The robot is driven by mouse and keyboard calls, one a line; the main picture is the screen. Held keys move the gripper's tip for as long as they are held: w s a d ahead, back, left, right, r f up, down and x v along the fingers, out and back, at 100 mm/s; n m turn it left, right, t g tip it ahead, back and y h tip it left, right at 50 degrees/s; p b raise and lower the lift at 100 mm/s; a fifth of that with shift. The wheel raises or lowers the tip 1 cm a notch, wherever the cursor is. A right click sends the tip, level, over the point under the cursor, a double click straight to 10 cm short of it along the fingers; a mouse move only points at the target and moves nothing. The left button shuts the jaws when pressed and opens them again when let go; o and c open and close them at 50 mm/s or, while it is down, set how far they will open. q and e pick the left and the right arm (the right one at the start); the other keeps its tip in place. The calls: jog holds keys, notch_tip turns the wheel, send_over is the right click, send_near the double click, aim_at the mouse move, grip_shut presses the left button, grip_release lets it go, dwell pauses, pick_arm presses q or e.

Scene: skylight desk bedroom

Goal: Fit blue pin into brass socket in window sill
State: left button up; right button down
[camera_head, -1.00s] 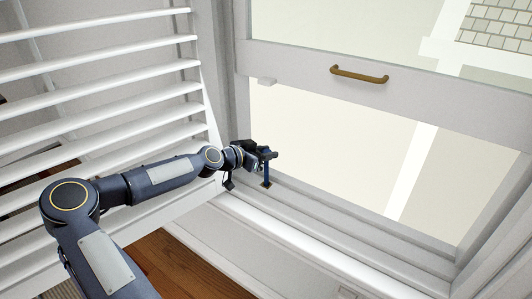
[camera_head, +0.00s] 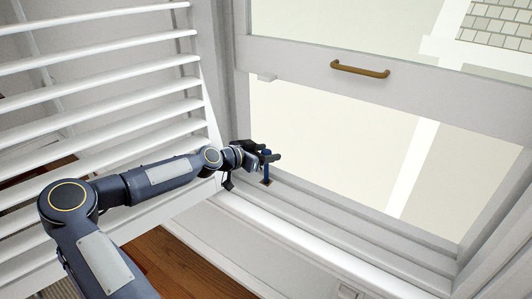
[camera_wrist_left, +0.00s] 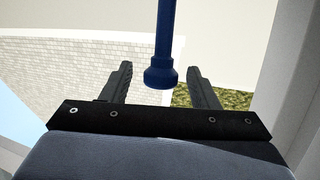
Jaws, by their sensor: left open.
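The blue pin (camera_head: 266,168) stands upright on the window sill. Its lower end meets the small brass socket (camera_head: 266,182), and how deep it sits cannot be made out. My left gripper (camera_head: 270,152) is open around the upper part of the pin, just above the sill. In the left wrist view the blue pin (camera_wrist_left: 164,45) lies between the two spread fingers, with a gap on each side, and its flared end shows. The socket is out of that view. My right gripper is not in view.
The raised window sash with a brass handle (camera_head: 360,70) is above. The white sill (camera_head: 340,222) is bare to the right of the pin.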

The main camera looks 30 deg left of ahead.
pick_arm(q)
jog(key=p+v, duration=0.1)
jog(key=v, duration=0.6)
jog(key=shift+s, duration=0.25)
jog(key=shift+r, duration=0.1)
